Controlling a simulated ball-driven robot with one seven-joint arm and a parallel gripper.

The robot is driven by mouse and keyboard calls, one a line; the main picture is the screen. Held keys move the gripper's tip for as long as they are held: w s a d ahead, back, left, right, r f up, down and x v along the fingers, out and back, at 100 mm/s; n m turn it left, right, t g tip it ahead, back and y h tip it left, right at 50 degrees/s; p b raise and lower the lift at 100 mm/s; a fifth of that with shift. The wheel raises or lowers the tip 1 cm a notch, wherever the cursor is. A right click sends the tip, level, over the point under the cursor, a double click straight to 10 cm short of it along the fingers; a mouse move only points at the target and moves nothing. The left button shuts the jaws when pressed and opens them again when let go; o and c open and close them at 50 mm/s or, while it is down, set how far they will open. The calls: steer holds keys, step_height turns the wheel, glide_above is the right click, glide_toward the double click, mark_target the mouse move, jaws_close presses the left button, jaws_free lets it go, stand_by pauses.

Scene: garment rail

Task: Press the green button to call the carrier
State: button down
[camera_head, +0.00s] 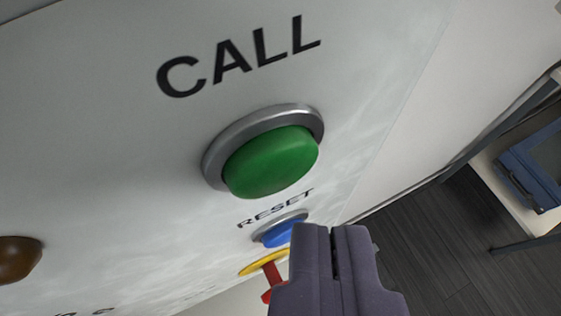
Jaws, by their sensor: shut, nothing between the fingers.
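The green button (272,161) sits in a round metal ring on a pale panel (90,140), under the black word CALL (240,56). It stands out from the ring. My gripper (331,230) is at the bottom of the view, right of centre. Its two dark grey fingers are together with nothing between them. In the picture the fingertips are below and to the right of the green button, with a visible gap between. I cannot tell how far they are from the panel.
A blue button (276,234) under the word RESET is partly hidden by my gripper. Below it is a red handle on a yellow disc (262,264). A brown knob (18,258) sticks out at left. A shelf holds a blue case (540,165) at right, above dark flooring (425,240).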

steer(key=shift+w, duration=0.1)
stand_by(0.3)
steer(key=shift+w+a, duration=0.2)
steer(key=shift+w, duration=0.15)
